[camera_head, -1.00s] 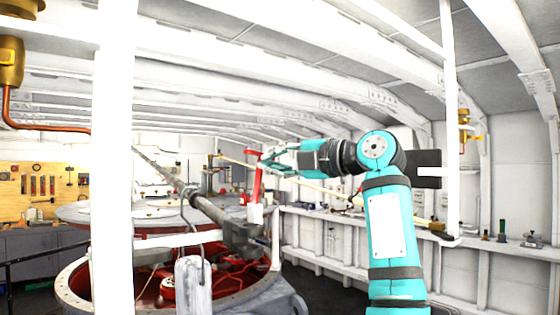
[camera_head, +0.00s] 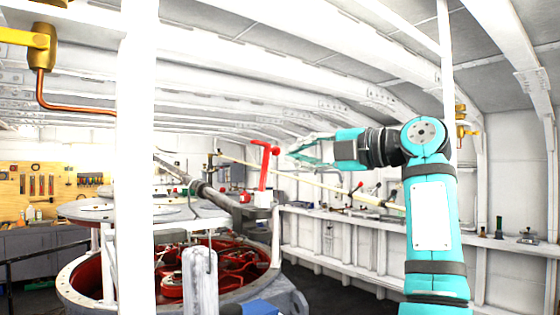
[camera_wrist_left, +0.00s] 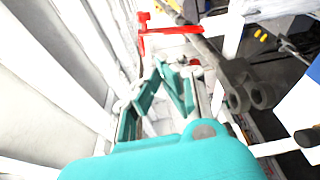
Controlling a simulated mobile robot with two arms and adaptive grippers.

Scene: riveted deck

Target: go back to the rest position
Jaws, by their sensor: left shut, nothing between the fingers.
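My left arm rises at the right of the head view, its gripper (camera_head: 298,152) pointing left. The gripper is shut and empty, just right of the red lever (camera_head: 263,172). A gap shows between its fingertips and the lever in the head view. In the left wrist view the teal fingers (camera_wrist_left: 172,72) stand before a red bar (camera_wrist_left: 172,32) at the top; whether they touch it cannot be told there. My right gripper is not in view.
A white post (camera_head: 137,200) stands close at the left. A round red-lined machine (camera_head: 75,285) fills the lower left. A ledge (camera_head: 340,214) with small items runs along the right wall. A tool board (camera_head: 45,185) hangs at the far left.

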